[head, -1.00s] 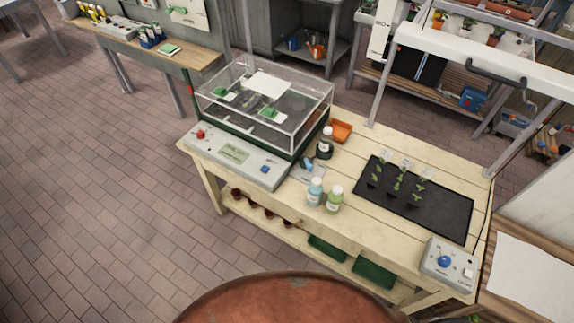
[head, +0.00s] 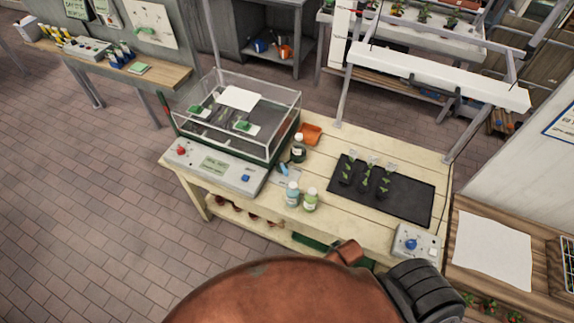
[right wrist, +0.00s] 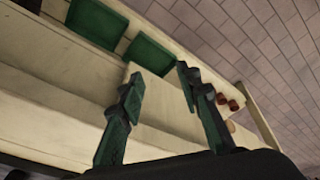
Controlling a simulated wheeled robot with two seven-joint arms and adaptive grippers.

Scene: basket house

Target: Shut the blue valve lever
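No blue valve lever is clearly recognisable. In the head view a small blue piece (head: 284,169) lies on a pale plate on the wooden bench, beside the bottles; it is too small to tell if it is a lever. A grey control box (head: 415,243) with a blue knob sits at the bench's front right corner. My right gripper (right wrist: 160,75) shows in the right wrist view, its two dark green fingers apart and nothing between them. It is near the bench's lower shelf. My left gripper is not in view.
The bench (head: 355,224) carries a clear-lidded propagator (head: 281,135) with a grey control panel, a blue-capped bottle (head: 292,194), a green-capped bottle (head: 310,200) and a black seedling mat (head: 407,199). Green trays (right wrist: 150,52) lie on the shelf. Brick floor at left is clear.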

